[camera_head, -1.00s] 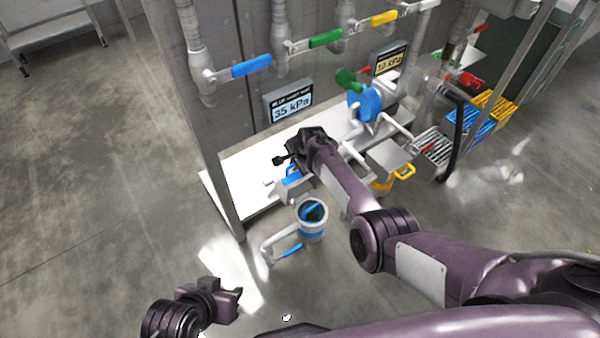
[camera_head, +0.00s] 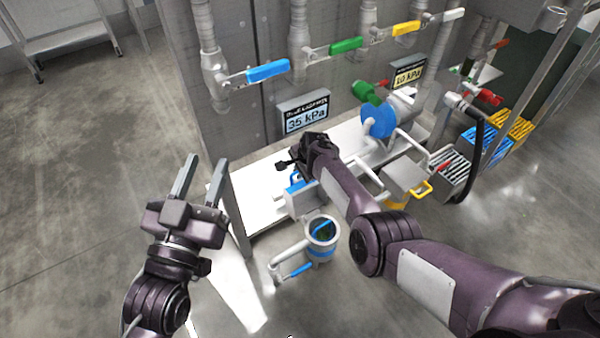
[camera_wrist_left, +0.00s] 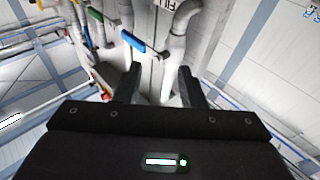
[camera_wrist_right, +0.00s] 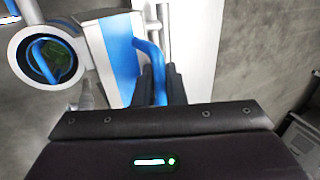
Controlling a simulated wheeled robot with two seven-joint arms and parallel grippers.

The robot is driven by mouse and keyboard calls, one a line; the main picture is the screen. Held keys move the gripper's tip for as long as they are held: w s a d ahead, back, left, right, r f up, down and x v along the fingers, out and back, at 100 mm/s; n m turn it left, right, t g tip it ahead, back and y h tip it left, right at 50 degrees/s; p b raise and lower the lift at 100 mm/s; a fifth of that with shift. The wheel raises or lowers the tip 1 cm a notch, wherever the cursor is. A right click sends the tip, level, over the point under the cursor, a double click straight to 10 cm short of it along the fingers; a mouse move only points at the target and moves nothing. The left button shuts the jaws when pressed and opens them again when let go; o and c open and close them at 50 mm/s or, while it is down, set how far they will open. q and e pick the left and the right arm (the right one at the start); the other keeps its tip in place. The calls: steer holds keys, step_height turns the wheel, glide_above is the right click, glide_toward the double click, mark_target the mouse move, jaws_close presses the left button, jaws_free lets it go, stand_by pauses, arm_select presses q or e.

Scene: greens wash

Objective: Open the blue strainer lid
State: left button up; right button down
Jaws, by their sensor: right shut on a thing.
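The blue strainer, a grey box with a blue stripe (camera_head: 294,187), stands at the front edge of the white bench, partly hidden behind my right arm. In the right wrist view its blue and white top (camera_wrist_right: 118,55) shows close up, and its bent blue handle (camera_wrist_right: 150,50) runs between the fingers. My right gripper (camera_wrist_right: 161,82) is shut on this blue handle. In the head view my right gripper (camera_head: 299,166) covers the handle. I see no raised lid. My left gripper (camera_head: 202,178) is open and empty, left of the bench; its spread fingers show in the left wrist view (camera_wrist_left: 160,85).
An open round pot with a blue band (camera_head: 322,252) stands before the bench, a blue bar and green bits inside. A grey box with a yellow handle (camera_head: 421,187) is to the right. Blue, green and yellow valve levers (camera_head: 268,70) line the wall.

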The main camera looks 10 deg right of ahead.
arm_select(q)
steer(key=shift+r+t, duration=0.3)
steer(key=shift+r, duration=0.25)
arm_select(e)
steer(key=shift+w, duration=0.1)
steer(key=c, duration=1.6)
jaws_free()
steer(key=shift+c, duration=0.2)
